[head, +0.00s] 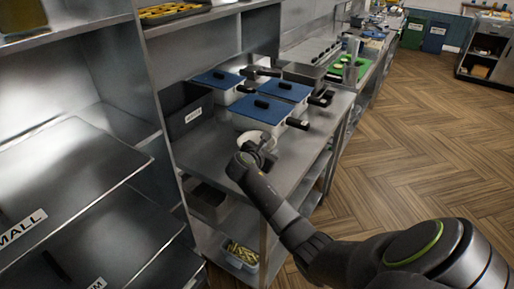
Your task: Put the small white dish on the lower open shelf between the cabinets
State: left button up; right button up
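The small white dish (243,141) is on the steel counter (205,146), in front of the blue-lidded pans. My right gripper (264,146) is at the dish's right side, partly covering it. The fingers are too small and dark to show whether they are open or shut on the rim. An open lower shelf (205,232) runs under the counter. I cannot tell whether it is the one between the cabinets. My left gripper is not in view.
Several white pans with blue lids (258,108) and black handles crowd the counter behind the dish. A dark labelled bin (187,112) stands at its left. A container of yellow food (241,256) sits on the lower shelf. Steel shelving (75,165) fills the left; wooden floor (415,150) is clear at right.

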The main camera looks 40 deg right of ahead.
grip_shut()
jog(key=shift+r, duration=0.1)
dwell(0.3)
